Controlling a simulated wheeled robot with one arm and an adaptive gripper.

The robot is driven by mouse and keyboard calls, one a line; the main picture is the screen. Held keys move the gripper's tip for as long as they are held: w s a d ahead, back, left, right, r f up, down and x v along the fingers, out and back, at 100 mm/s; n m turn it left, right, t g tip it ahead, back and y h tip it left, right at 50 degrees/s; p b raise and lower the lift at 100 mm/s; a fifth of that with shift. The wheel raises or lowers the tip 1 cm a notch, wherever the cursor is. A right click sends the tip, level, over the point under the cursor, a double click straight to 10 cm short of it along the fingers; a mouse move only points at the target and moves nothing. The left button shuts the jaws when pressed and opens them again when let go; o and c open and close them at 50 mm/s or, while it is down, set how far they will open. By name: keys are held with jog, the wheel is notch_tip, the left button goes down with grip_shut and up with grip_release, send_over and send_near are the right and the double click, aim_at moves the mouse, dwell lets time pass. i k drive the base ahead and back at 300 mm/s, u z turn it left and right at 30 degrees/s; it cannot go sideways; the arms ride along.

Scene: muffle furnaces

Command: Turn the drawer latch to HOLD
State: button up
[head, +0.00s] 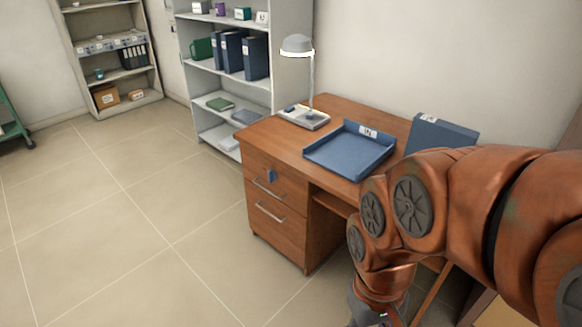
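A wooden desk (262,136) stands against the wall right of centre, with two stacked drawers on its left side. A small blue latch (271,175) sits on the front of the upper drawer (282,182), above its silver handle (268,189). The latch's markings are too small to read. My orange arm reaches in from the right, in front of the desk's right part. My gripper (378,318) is at the bottom edge, mostly cut off, well below and right of the latch and apart from it. Its fingers are not visible.
A desk lamp (298,46), a blue tray (350,158) and a blue binder (437,134) are on the desk. Shelves (205,66) with binders stand behind it, and another shelf unit (68,25) is at the far left. The tiled floor (130,235) left of the desk is clear.

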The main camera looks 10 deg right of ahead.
aim_at(272, 176)
jog(key=i, duration=0.7)
jog(key=u, duration=0.75)
jog(key=i, duration=0.45)
jog(key=u, duration=0.4)
